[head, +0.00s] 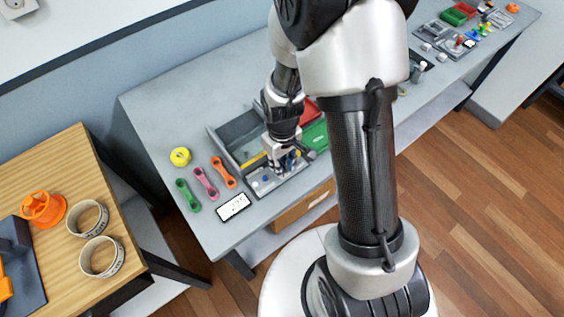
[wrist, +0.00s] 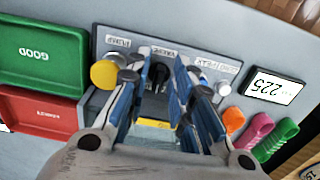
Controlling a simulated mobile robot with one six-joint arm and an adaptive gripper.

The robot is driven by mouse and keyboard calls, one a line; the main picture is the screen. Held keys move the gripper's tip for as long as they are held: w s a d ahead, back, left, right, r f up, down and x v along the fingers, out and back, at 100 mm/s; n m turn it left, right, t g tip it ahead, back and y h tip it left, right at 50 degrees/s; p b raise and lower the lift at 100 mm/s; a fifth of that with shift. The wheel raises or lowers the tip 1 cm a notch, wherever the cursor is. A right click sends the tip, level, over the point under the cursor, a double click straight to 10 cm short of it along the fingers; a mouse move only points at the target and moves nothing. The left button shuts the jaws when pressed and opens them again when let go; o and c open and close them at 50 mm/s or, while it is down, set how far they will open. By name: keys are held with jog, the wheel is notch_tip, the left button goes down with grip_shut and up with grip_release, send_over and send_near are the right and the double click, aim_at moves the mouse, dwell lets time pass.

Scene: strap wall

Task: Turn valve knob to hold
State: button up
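The valve knob (wrist: 160,76) is a dark knob on a grey control panel (wrist: 142,48), below a label that reads upside down as VALVE in the wrist view. My gripper (wrist: 163,84) has its two blue-padded fingers apart, one on each side of the knob. I cannot tell whether the pads touch it. Which position the knob points to is not clear. In the head view my gripper (head: 281,166) is down over the panel (head: 264,184), and the knob is hidden there.
A yellow knob (wrist: 104,74) sits beside the valve knob. A display (wrist: 273,87) reads 225. Green (wrist: 42,58) and red (wrist: 38,113) bins stand close by. Orange, pink and green strap-like pieces (head: 206,182) lie left of the panel on the bench (head: 160,110).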

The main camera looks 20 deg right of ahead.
jog(key=shift+o, duration=0.4)
notch_tip(320, 180, up, 12)
dwell(0.4)
dwell(0.4)
jog(key=s+r+m+t, duration=0.3)
jog(key=s+r+t, duration=0.1)
jog(key=s+r, duration=1)
jog(key=shift+s+r+m+t, duration=0.3)
jog(key=shift+s+r+m, duration=0.1)
jog(key=shift+r, duration=0.55)
jog(key=shift+w, duration=0.1)
jog(key=shift+c, duration=0.3)
